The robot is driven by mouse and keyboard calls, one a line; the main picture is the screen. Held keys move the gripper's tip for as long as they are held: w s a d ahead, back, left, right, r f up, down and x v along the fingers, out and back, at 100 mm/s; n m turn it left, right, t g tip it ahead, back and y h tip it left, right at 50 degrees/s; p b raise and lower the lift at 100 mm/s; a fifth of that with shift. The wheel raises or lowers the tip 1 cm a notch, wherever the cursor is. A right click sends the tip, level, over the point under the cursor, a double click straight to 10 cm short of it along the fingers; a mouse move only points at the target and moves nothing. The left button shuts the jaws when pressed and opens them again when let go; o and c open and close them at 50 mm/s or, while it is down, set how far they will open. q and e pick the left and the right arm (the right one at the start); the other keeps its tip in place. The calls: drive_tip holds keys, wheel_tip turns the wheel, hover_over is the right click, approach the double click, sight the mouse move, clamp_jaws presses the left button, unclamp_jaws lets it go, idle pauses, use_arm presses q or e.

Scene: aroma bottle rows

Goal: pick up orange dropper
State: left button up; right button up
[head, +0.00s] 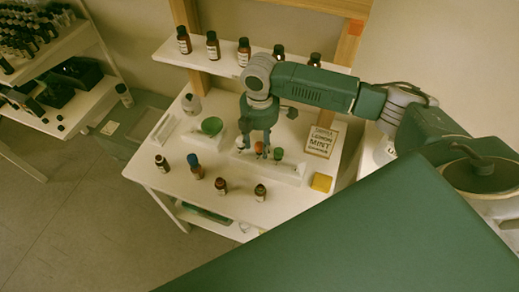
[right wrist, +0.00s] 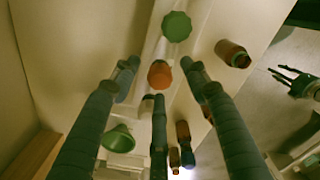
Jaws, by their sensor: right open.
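The orange dropper (head: 259,148) stands upright in a white rack (head: 290,177) on the white table, with a green dropper (head: 278,154) to its right. In the right wrist view the orange cap (right wrist: 160,75) lies between my right gripper's spread fingers, and the green cap (right wrist: 177,27) is just beyond. My right gripper (head: 258,146) points down over the rack, open, with its fingertips around the orange dropper; I cannot tell whether any finger touches it. A pale dropper (head: 240,142) at the rack's left end is partly hidden by a finger.
Several brown bottles, one (head: 260,192) among them, stand along the table's front. A green funnel (head: 211,126) is left of the rack. A lettered sign (head: 320,142) and a yellow block (head: 322,182) are at right. A shelf (head: 225,60) with bottles runs behind.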

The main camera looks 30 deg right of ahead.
drive_tip(key=shift+f, duration=0.65)
drive_tip(key=c, duration=0.7)
drive_tip(key=shift+r, duration=0.2)
drive_tip(key=shift+r, duration=0.6)
drive_tip(key=shift+r+b, duration=1.5)
drive_tip(key=shift+r, duration=7.75)
